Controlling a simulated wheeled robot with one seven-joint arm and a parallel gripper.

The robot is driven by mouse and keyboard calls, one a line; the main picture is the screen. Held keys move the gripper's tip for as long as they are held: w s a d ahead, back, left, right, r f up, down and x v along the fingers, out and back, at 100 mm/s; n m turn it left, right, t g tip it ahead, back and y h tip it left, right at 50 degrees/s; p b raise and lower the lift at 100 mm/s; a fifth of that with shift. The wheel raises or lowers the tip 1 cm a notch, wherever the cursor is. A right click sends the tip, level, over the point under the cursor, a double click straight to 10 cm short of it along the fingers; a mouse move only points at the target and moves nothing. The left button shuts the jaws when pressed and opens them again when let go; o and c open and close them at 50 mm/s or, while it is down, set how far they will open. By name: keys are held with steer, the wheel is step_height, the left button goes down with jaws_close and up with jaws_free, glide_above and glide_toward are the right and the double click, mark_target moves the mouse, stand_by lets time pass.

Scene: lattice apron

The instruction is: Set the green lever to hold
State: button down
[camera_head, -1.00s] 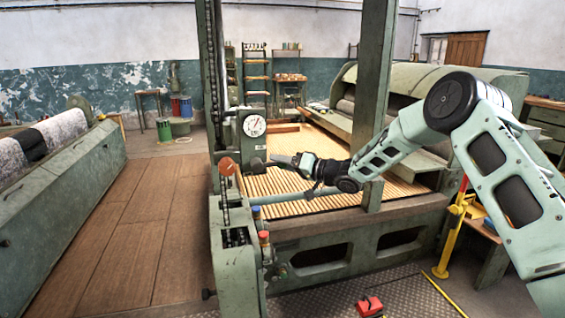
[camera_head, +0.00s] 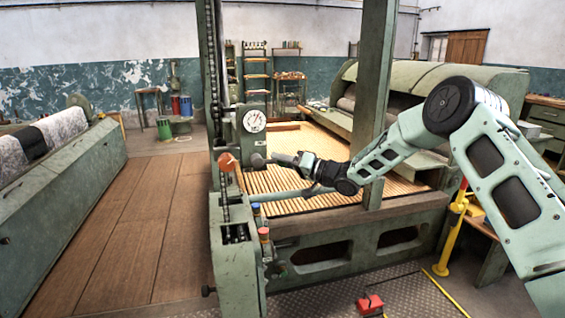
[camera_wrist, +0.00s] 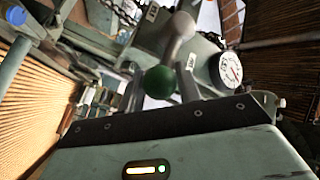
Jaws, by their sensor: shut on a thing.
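The green lever's round knob (camera_wrist: 160,81) sits between the two fingers of my gripper (camera_wrist: 161,92) in the wrist view. My gripper is shut on this knob. A grey arm (camera_wrist: 180,42) runs from the knob up to a pale rounded hub on the machine. In the head view my gripper (camera_head: 296,160) reaches left to the lever, beside the machine's left post, below the dial. The lever hub (camera_head: 257,160) shows there, and the green knob is hidden by the fingers. No hold mark can be read.
A white dial gauge (camera_head: 254,121) is close above the lever. An orange-red knob (camera_head: 227,161) is on the post to its left. A green upright (camera_head: 372,100) stands by my forearm. A slatted wooden bed (camera_head: 310,145) lies behind. A red block (camera_head: 369,304) is on the floor.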

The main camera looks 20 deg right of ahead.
step_height(320, 180, down, 3)
steer(key=m+t+y+b, duration=0.1)
steer(key=m+b, duration=0.1)
steer(key=shift+a+r+b, duration=0.1)
steer(key=shift+a+b, duration=0.05)
steer(key=shift+b, duration=0.25)
steer(key=a+f+m+t+h+b, duration=0.4)
steer(key=m+t+h+b, duration=0.3)
steer(key=m+t+b, duration=0.5)
steer(key=shift+a+f+m+t+h+b, duration=0.35)
steer(key=shift+a+m+b, duration=0.25)
steer(key=shift+m+b, duration=1.75)
steer(key=shift+s+a+m+p, duration=0.1)
steer(key=shift+m+p, duration=0.2)
steer(key=shift+m, duration=0.05)
steer(key=c, duration=1)
jaws_free()
steer(key=shift+r, duration=0.1)
steer(key=shift+r, duration=0.1)
